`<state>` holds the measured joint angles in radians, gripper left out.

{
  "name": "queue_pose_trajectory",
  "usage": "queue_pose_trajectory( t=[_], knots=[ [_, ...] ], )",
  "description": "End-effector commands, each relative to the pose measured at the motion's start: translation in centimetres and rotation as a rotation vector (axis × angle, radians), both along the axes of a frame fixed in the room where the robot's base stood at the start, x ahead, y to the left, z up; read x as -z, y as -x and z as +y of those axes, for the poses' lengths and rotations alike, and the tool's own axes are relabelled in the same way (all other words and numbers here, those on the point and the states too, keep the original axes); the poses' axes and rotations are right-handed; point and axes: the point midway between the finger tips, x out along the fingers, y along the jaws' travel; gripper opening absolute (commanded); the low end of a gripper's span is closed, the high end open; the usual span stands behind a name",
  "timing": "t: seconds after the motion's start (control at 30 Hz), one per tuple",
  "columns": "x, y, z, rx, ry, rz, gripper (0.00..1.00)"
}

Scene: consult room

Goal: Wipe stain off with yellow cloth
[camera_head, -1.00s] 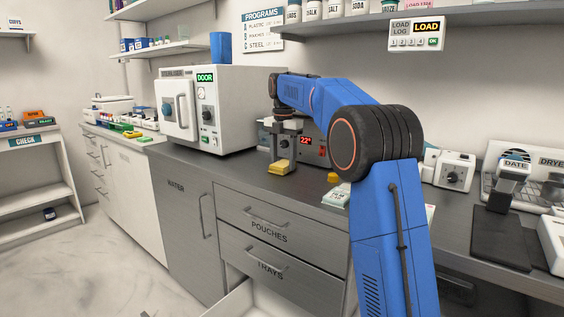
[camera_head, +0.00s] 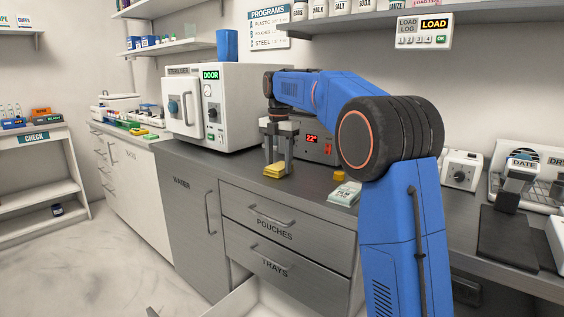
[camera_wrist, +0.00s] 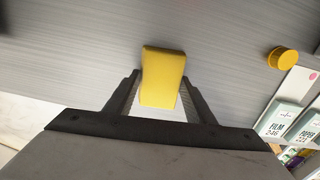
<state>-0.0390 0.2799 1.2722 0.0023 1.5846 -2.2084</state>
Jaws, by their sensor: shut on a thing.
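A yellow cloth (camera_head: 274,170), a small folded block, is at the tips of my gripper (camera_head: 279,160) over the grey counter (camera_head: 215,166), in front of the white autoclave. In the wrist view the yellow cloth (camera_wrist: 163,78) sits between the two dark fingers of my gripper (camera_wrist: 160,88), which are shut on it. It is at or just above the counter; I cannot tell whether it touches. No stain is visible on the counter in either view; one under the cloth or behind my arm would be hidden.
The white autoclave (camera_head: 235,100) stands behind my gripper, with a red-display device (camera_head: 318,145) to its right. A yellow cap (camera_head: 339,175) and pouch boxes (camera_head: 345,193) lie to the right. An open drawer (camera_head: 270,300) juts out below the counter.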

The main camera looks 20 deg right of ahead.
Motion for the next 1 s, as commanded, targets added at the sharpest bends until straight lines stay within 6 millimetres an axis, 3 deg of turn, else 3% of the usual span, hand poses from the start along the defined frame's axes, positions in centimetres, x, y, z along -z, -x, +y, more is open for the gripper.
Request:
queue_pose_trajectory(
  t=[1.0],
  knots=[
    [0.0,2.9,4.3,-0.001,-0.001,0.003,0.28]
  ],
)
